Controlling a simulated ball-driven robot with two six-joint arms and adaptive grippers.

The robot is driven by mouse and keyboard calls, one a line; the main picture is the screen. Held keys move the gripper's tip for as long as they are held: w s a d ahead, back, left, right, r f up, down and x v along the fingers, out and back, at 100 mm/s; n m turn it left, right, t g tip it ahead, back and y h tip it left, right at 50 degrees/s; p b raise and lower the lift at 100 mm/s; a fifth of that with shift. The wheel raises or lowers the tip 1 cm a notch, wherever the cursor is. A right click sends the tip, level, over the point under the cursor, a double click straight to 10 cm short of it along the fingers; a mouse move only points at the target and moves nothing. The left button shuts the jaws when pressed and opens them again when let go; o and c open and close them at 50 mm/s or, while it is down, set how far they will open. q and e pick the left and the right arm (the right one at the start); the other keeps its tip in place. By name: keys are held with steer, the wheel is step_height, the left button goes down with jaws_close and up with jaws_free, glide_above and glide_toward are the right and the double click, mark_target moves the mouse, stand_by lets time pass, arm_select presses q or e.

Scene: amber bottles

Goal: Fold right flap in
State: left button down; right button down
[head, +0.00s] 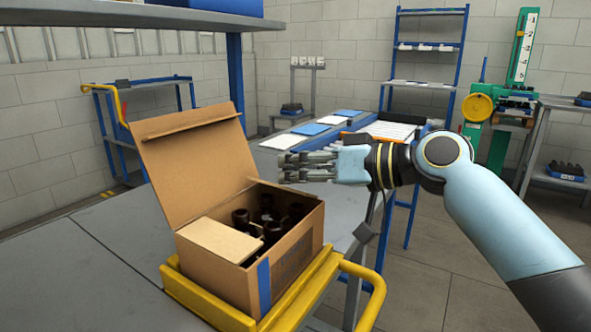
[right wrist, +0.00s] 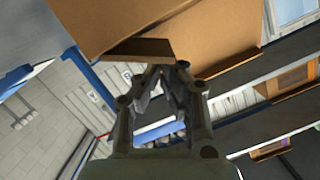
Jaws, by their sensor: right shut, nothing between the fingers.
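An open cardboard box (head: 290,255) holds several dark amber bottles (head: 268,222). Its large lid (head: 190,160) stands up at the back left. A pale flap (head: 218,240) lies folded in over the near left end. I cannot clearly make out the right flap in the head view. My right gripper (head: 282,167) is shut and empty, pointing left just above the box's far right end. In the right wrist view its fingertips (right wrist: 165,68) are close to a small cardboard edge (right wrist: 142,48), with a larger cardboard panel (right wrist: 165,22) behind. Contact cannot be told. My left gripper is out of view.
The box sits in a yellow cradle (head: 205,308) with a yellow handle (head: 372,290) on a grey table (head: 115,245). A blue-posted shelf (head: 236,75) rises behind the lid. Another table with blue and white sheets (head: 310,130) stands farther back. The table left of the box is clear.

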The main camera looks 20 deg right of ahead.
mark_target(282, 188)
steer(key=shift+s+a+f+n+b, duration=0.15)
steer(key=shift+a+f+n+b, duration=0.05)
steer(key=shift+n+b, duration=0.2)
steer(key=shift+s+a+f+n+h+b, duration=0.2)
steer(key=shift+a+n+h+b, duration=0.1)
steer(key=shift+n+b, duration=0.25)
steer(key=shift+s+a+f+n+t, duration=0.2)
steer(key=shift+n+t, duration=0.2)
steer(key=shift+n, duration=0.35)
steer(key=shift+f+b, duration=0.1)
steer(key=shift+b, duration=0.2)
steer(key=shift+s+a, duration=0.1)
